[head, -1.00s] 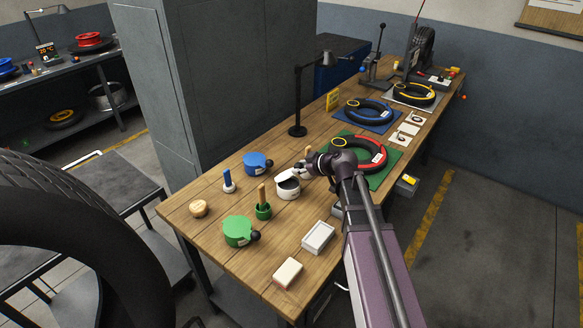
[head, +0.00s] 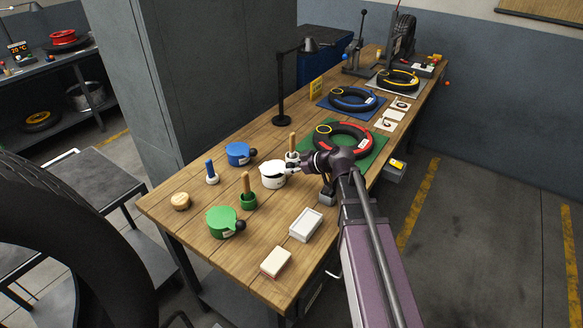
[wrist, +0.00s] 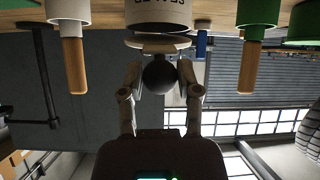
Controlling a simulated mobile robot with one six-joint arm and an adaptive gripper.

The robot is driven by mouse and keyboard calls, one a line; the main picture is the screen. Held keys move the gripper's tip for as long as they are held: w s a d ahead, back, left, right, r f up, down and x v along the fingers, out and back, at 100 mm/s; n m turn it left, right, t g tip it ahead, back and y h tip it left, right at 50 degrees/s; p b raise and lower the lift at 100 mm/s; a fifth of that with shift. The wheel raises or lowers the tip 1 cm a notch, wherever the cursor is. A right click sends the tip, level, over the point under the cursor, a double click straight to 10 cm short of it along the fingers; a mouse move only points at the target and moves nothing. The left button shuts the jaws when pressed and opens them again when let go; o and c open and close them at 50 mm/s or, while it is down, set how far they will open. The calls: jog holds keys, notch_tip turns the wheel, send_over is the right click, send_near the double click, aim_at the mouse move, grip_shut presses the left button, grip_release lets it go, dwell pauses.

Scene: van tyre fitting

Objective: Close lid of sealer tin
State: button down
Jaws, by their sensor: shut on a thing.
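The white sealer tin (head: 273,182) stands on the workbench, and its lettered side also shows in the inverted wrist view (wrist: 157,14). Its pale lid (wrist: 160,44) has a round black knob (wrist: 160,76). My gripper (head: 291,168) is at the tin's right side, and in the wrist view its two fingers (wrist: 160,78) are shut on the knob. In the head view the lid (head: 272,167) lies over most of the tin's mouth. I cannot tell whether it is fully seated.
A white pot with a wooden-handled brush (head: 292,145) stands close behind my gripper. A green brush pot (head: 249,202), a green tin (head: 222,220) and a blue tin (head: 239,153) stand to the left. A white tray (head: 306,225) is in front. Tyres lie farther back.

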jog(key=shift+c, duration=1.5)
grip_release()
jog(key=shift+s, duration=0.1)
jog(key=shift+a+r, duration=0.1)
jog(key=shift+r, duration=0.1)
